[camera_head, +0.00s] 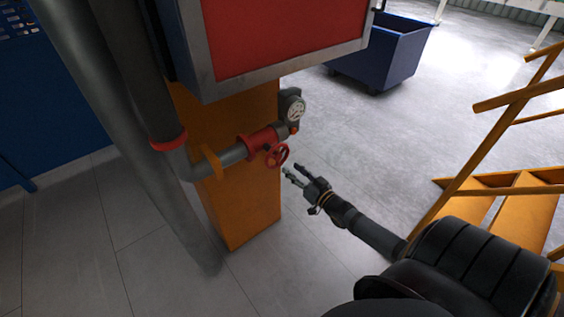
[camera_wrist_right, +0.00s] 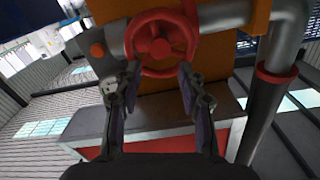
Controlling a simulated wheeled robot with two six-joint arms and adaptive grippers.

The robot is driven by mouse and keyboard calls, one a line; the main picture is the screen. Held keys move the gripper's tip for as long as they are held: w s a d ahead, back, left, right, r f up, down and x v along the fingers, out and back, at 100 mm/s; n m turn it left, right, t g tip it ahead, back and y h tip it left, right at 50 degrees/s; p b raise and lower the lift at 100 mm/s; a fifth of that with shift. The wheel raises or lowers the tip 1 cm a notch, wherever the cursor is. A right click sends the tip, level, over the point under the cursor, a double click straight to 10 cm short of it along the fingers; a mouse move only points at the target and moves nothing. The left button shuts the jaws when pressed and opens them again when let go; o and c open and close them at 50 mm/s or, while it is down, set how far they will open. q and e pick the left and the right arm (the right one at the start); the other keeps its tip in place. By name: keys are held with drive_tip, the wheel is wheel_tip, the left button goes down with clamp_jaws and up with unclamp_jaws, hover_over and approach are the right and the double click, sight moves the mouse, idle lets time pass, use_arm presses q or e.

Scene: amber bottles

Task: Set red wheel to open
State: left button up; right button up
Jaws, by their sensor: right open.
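The red wheel (camera_head: 278,155) is a small handwheel on the red valve body (camera_head: 262,138) of a grey pipe, in front of an orange post. In the right wrist view the red wheel (camera_wrist_right: 160,14) is large at the top centre, its rim, spokes and hub showing. My right gripper (camera_head: 293,175) is just right of and below the wheel, pointing at it. In the wrist view the right gripper's fingers (camera_wrist_right: 158,72) are spread with nothing between them, their tips close to the lower rim; I cannot tell whether they touch it. My left gripper is not in view.
A pressure gauge (camera_head: 293,107) sits above the wheel, below a red-fronted cabinet (camera_head: 285,40). The orange post (camera_head: 245,200) stands behind the pipe. Yellow stairs with railings (camera_head: 500,195) are at the right. A blue bin (camera_head: 385,55) stands behind, with clear floor between.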

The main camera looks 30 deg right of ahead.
sight(279, 158)
drive_tip(key=w, duration=0.1)
drive_tip(key=w+b, duration=0.1)
drive_tip(key=w, duration=0.1)
drive_tip(key=w+b, duration=0.1)
drive_tip(key=w, duration=0.1)
drive_tip(key=shift+w+a+f, duration=0.2)
drive_tip(key=shift+w+a, duration=0.05)
drive_tip(key=shift+w+r, duration=0.15)
drive_tip(key=shift+w, duration=0.55)
clamp_jaws()
